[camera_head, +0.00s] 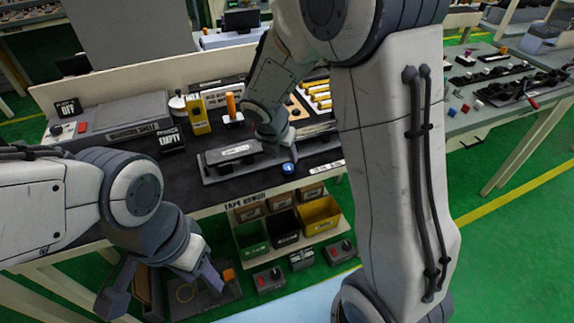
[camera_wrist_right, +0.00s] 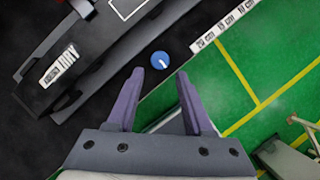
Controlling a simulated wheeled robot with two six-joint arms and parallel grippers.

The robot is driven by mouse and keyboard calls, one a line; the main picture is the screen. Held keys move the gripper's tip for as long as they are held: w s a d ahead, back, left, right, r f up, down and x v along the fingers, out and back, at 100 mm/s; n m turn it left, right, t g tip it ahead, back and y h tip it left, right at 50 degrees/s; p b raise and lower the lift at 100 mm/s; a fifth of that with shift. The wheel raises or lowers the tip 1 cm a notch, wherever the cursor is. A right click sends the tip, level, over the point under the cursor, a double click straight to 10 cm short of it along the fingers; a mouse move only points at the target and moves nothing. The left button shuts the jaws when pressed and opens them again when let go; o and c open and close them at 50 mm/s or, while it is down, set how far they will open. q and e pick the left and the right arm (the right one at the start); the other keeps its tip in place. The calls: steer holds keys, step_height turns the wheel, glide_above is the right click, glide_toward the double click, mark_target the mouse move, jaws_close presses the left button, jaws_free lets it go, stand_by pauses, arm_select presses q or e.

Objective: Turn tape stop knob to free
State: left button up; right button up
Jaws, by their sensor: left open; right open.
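A round blue knob (camera_head: 289,168) with a white pointer line sits at the front edge of the dark bench, by the right end of a grey tape fixture (camera_head: 232,160). In the right wrist view the blue knob (camera_wrist_right: 160,60) lies just beyond and between my right fingertips, apart from them in the picture. Its pointer line runs toward the lower right of its face. My right gripper (camera_wrist_right: 160,76) is open and empty; its fingers are hard to make out in the head view. My left gripper (camera_head: 165,286) is open and empty, low in front of the bench.
A white label strip with cm marks (camera_wrist_right: 224,27) runs along the bench edge near the knob. Coloured bins (camera_head: 285,230) stand under the bench. A yellow box (camera_head: 197,115) and a grey case (camera_head: 125,120) stand on the bench. Green floor lies open at right.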

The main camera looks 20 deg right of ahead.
mark_target(288, 167)
steer(key=b+x, duration=0.1)
steer(key=x, duration=0.5)
steer(key=shift+w+f, duration=0.1)
steer(key=shift+f, duration=0.25)
jaws_close()
